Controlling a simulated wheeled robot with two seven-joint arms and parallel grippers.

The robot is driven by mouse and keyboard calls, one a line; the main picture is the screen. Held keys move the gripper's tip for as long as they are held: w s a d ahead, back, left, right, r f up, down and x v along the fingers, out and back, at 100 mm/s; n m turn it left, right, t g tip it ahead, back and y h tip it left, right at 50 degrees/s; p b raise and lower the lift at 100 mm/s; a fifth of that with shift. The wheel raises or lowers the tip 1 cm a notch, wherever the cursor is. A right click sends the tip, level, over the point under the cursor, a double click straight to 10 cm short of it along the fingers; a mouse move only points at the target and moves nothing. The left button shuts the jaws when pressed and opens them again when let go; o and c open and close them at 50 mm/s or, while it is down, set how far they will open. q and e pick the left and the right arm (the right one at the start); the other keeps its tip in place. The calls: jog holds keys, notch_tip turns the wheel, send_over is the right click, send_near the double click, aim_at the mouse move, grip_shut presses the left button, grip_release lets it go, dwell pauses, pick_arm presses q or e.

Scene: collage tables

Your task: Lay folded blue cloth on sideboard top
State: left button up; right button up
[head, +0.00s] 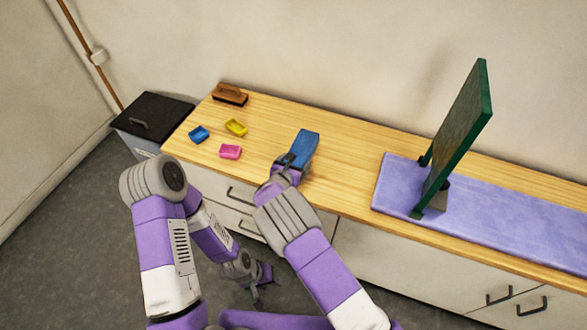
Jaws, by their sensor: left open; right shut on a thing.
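The folded blue cloth (306,144) is at the sideboard top (345,150), near its front edge and left of the purple mat. My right gripper (290,163) is shut on the near end of the cloth. I cannot tell whether the cloth rests on the wood or is held just above it. My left gripper (262,284) is open and empty, low in front of the sideboard's drawers and over the floor.
A blue dish (199,134), a yellow dish (236,127), a pink dish (230,152) and a brown brush (230,94) sit at the left end. A green-framed board (460,135) stands on the purple mat (395,185). A black-lidded bin (150,118) stands left.

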jog(key=shift+f+b, duration=0.4)
jog(key=shift+f, duration=1.05)
jog(key=shift+f, duration=0.1)
jog(key=o, duration=0.8)
jog(key=shift+f, duration=0.1)
jog(key=shift+o, duration=0.2)
jog(key=shift+s+a+r, duration=0.1)
jog(key=shift+s+r, duration=0.05)
jog(key=shift+r, duration=0.15)
jog(key=p+v, duration=0.3)
jog(key=v, duration=0.8)
jog(key=shift+s, duration=0.35)
jog(key=shift+a+r, duration=0.1)
